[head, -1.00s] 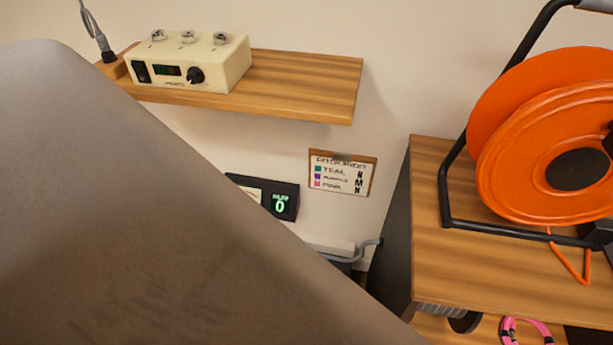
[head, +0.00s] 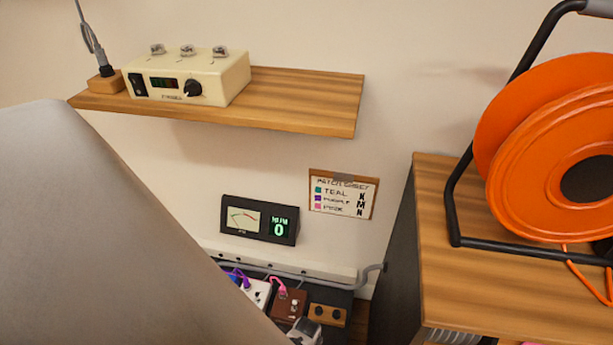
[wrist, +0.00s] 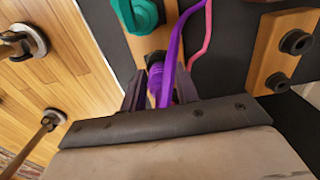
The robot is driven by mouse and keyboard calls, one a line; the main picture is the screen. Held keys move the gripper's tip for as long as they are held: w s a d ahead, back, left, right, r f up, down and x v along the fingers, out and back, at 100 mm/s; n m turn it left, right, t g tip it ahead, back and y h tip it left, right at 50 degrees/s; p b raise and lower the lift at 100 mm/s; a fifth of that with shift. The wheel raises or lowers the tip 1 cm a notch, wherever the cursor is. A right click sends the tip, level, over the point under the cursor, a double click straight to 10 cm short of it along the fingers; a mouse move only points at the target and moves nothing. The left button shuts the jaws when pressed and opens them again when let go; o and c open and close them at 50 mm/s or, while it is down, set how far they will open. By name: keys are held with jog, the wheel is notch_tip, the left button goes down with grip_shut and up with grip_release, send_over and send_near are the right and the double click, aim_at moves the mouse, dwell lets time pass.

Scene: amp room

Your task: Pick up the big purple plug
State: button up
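In the wrist view a purple plug (wrist: 155,82) with a ribbed body stands at a wooden block with a dark socket. A purple cable (wrist: 175,45) rises from its side of the block toward the top edge. My gripper (wrist: 160,88) has its two dark fingers on either side of the plug. Whether the fingers press on it or leave small gaps, I cannot tell. In the head view a purple cable (head: 240,273) shows among the pedals, and my arm covers the lower left, hiding the gripper's contact.
A teal plug (wrist: 138,14) and a pink cable (wrist: 201,35) are close to the purple one. A wooden block with two black sockets (wrist: 280,60) lies at right. A meter box (head: 260,220) and patch card (head: 342,194) are above the pedals. An orange reel (head: 550,150) stands at right.

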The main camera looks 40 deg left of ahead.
grip_shut()
jog(key=shift+r, duration=0.15)
